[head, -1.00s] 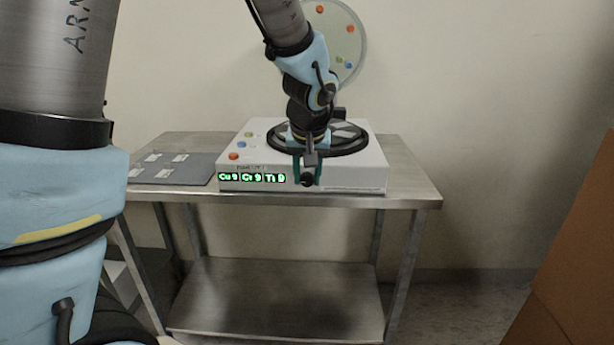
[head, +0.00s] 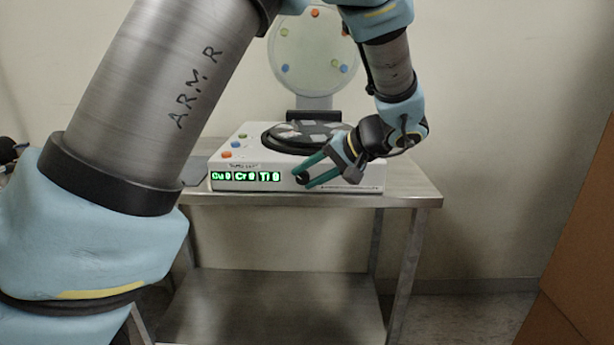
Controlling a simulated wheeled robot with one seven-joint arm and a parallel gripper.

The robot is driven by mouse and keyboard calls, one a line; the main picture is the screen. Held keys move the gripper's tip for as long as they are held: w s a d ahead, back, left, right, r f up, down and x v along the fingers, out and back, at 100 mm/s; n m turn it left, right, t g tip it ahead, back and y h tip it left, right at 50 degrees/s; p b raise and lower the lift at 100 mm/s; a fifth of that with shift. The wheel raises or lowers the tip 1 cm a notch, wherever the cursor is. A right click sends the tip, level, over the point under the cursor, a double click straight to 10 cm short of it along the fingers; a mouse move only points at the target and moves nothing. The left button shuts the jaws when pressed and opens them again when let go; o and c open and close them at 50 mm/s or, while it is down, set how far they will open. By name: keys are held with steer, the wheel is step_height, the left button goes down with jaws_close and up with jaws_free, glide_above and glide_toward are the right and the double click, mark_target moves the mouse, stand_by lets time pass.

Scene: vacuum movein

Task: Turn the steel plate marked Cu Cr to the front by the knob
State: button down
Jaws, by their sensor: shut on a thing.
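The white machine (head: 345,183) stands on a steel table, with a black-rimmed round carousel (head: 272,141) on top that bears several grey plates. I cannot read any mark on the plates, so I cannot tell which is Cu Cr. A dark round knob (head: 302,178) sits on the machine's front face, right of the green display (head: 246,176). My gripper (head: 302,177) has green fingers and comes in from the right, tilted. Its fingertips are shut on the knob, which they partly cover.
The steel table (head: 415,192) has a lower shelf. Coloured buttons (head: 226,154) are on the machine's top left. A round panel with coloured dots (head: 300,60) rises behind. A brown box-like surface (head: 580,270) is at right. My arm hides the table's left part.

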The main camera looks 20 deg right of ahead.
steer(key=t+y, duration=0.1)
steer(key=m+t+y, duration=0.1)
steer(key=y, duration=0.1)
steer(key=f+t+y, duration=0.1)
steer(key=shift+s+d+m+y+p, duration=0.1)
steer(key=shift+d+m+y+p, duration=0.2)
steer(key=shift+m+p, duration=0.1)
steer(key=shift+t, duration=0.3)
steer(key=c, duration=0.5)
jaws_free()
steer(key=shift+a, duration=0.1)
steer(key=v, duration=1)
steer(key=shift+s+d+b, duration=0.25)
steer(key=shift+d+b, duration=0.05)
